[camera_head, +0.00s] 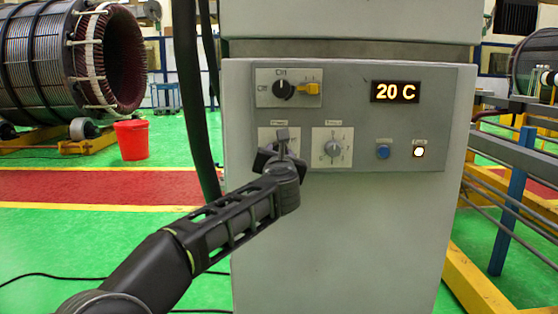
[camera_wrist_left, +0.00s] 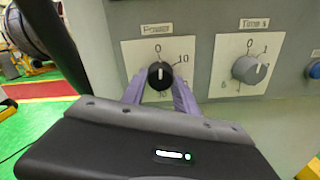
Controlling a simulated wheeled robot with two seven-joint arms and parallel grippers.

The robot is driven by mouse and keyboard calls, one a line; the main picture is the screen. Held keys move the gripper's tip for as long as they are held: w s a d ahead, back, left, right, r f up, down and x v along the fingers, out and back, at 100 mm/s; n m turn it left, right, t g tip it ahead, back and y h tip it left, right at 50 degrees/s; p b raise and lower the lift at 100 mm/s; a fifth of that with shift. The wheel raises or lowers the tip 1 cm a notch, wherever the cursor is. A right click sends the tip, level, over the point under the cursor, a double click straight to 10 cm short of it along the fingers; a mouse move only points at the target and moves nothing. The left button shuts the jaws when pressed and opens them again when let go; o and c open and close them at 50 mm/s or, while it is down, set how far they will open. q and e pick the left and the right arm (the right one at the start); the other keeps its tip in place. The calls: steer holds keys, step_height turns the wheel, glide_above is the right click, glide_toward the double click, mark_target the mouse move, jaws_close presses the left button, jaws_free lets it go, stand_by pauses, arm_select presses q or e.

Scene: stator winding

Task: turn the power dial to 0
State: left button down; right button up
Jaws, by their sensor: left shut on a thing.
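The power dial (camera_wrist_left: 160,75) is a small black knob with a white pointer mark, on a white scale plate marked 0 at the top and 10 to the right. Its pointer looks roughly upward, toward the 0. My left gripper (camera_wrist_left: 160,90) has its two purple fingers on either side of the knob, shut on it. In the head view my left gripper (camera_head: 281,150) reaches up to the panel and hides the dial; only part of its plate (camera_head: 265,133) shows. My right gripper is in neither view.
Right of the power dial is a grey time dial (camera_head: 333,148), then a blue button (camera_head: 383,151) and a lit white button (camera_head: 419,152). Above are a black selector (camera_head: 283,88), a yellow switch (camera_head: 309,88) and a display (camera_head: 395,92) reading 20 C. A black cable hangs left of the cabinet.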

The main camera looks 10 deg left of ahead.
arm_select(q)
steer(key=shift+f+n, duration=0.1)
steer(key=shift+n, duration=0.5)
steer(key=c, duration=0.9)
jaws_free()
steer(key=shift+c, duration=0.2)
steer(key=b+v, duration=0.1)
steer(key=v, duration=0.7)
steer(key=shift+w+m, duration=0.15)
steer(key=shift+m, duration=0.15)
